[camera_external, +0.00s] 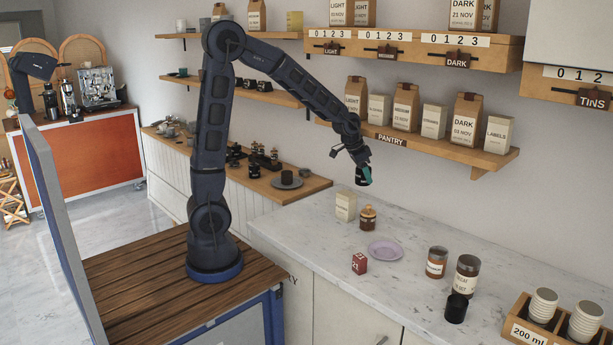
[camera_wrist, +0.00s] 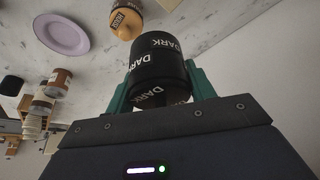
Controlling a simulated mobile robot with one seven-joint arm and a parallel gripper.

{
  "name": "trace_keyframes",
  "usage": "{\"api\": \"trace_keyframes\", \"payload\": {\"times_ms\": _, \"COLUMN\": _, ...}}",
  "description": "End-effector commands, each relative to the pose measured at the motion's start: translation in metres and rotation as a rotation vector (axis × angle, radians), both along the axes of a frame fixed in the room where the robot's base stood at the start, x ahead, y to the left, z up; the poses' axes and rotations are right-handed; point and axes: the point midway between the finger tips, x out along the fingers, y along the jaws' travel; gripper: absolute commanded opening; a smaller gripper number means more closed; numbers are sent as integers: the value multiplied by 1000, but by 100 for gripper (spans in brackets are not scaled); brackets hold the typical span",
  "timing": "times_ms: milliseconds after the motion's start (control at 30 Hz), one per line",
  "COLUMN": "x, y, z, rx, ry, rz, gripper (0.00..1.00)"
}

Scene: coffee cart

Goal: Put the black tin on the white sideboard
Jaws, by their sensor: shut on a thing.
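A black tin marked DARK (camera_wrist: 157,66) is held between the green fingers of my gripper (camera_wrist: 158,85), which is shut on it. In the external view the tin (camera_external: 360,179) hangs in my gripper (camera_external: 364,174) in the air above the back of the marble counter, near the wall. The white sideboard (camera_external: 243,207), with white panelled front and wooden top, stands along the wall to the left of the gripper. The tin is apart from it.
The sideboard's top holds a grey plate with a dark cup (camera_external: 287,182) and several small dark items. The pantry shelf (camera_external: 430,143) juts out at right.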

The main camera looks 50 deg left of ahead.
Motion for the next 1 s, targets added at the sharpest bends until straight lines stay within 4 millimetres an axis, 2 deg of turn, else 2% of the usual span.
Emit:
{"api": "trace_keyframes", "payload": {"times_ms": 33, "x": 4, "y": 20, "z": 0, "rx": 0, "ry": -1, "rz": 33, "gripper": 27}}
{"api": "trace_keyframes", "payload": {"times_ms": 300, "x": 12, "y": 109, "z": -5, "rx": 0, "ry": 0, "rz": 177, "gripper": 27}}
{"api": "trace_keyframes", "payload": {"times_ms": 467, "x": 10, "y": 163, "z": -7, "rx": 0, "ry": 0, "rz": 266, "gripper": 27}}
{"api": "trace_keyframes", "payload": {"times_ms": 700, "x": 7, "y": 251, "z": -9, "rx": 1, "ry": 0, "rz": 424, "gripper": 27}}
{"api": "trace_keyframes", "payload": {"times_ms": 1000, "x": 26, "y": 321, "z": -1, "rx": 1, "ry": -1, "rz": 560, "gripper": 27}}
